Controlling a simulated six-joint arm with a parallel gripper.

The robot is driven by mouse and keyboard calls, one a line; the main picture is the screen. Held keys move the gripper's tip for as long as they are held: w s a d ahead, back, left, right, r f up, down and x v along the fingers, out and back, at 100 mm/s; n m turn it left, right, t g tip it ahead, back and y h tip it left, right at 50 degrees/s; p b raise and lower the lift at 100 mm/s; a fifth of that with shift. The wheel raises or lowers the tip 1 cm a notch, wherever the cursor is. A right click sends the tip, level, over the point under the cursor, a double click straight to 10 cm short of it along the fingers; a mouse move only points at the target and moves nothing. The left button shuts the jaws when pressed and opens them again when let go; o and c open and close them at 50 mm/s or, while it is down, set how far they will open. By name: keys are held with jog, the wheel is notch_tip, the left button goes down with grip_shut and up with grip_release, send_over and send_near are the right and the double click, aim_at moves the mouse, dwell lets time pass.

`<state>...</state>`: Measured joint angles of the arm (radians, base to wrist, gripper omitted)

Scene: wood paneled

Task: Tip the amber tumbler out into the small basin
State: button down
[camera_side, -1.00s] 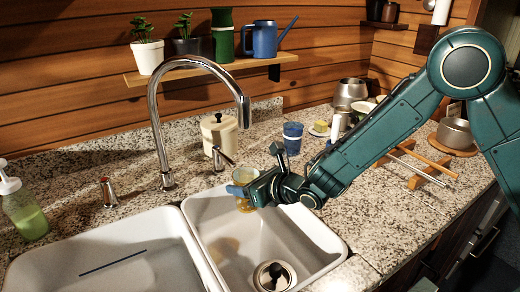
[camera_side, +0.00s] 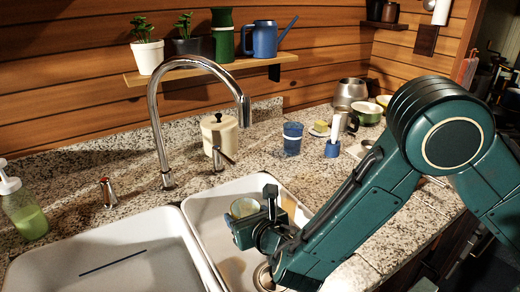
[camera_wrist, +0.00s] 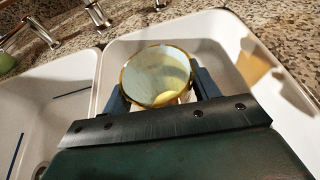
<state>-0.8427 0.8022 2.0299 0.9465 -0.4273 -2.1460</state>
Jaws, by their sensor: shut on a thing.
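The amber tumbler (camera_side: 243,207) is held over the small basin (camera_side: 208,222), the right one of the two sinks. My gripper (camera_side: 250,217) is shut on it, and in the wrist view a finger shows on each side of the glass (camera_wrist: 158,73). The tumbler's round mouth faces the wrist camera, with a yellowish tint inside; I cannot tell how much liquid it holds. It looks near upright in the side view, though its lower part is hidden by my gripper. The small basin (camera_wrist: 212,28) spreads around and behind the tumbler in the wrist view.
A large basin (camera_side: 120,245) lies to the left. A blue cup (camera_side: 292,138) and lidded jar (camera_side: 218,135) stand on the counter behind. A tan patch (camera_wrist: 262,65) shows on the basin wall.

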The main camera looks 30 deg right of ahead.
jog(key=s+a+r+m+g+h, duration=0.1)
jog(key=s+r+m+h, duration=0.1)
jog(key=s+h, duration=0.15)
jog(key=s+r+m+g+h, duration=0.1)
jog(key=s+r+m+h, duration=0.1)
jog(key=s+m, duration=0.15)
jog(key=shift+n, duration=0.35)
jog(key=f, duration=0.5)
jog(key=shift+s+a+f, duration=0.1)
jog(key=shift+s+a, duration=0.05)
jog(key=shift+s, duration=0.25)
jog(key=shift+f+y, duration=0.1)
jog(key=shift+y, duration=0.45)
jog(key=shift+a+f+m, duration=0.15)
jog(key=shift+m, duration=0.25)
jog(key=shift+y, duration=0.3)
jog(key=shift+f+m, duration=0.1)
jog(key=shift+m, duration=0.2)
jog(key=shift+y, duration=0.3)
jog(key=shift+a+f+g, duration=0.1)
jog(key=shift+f+g, duration=0.05)
jog(key=shift+g, duration=0.15)
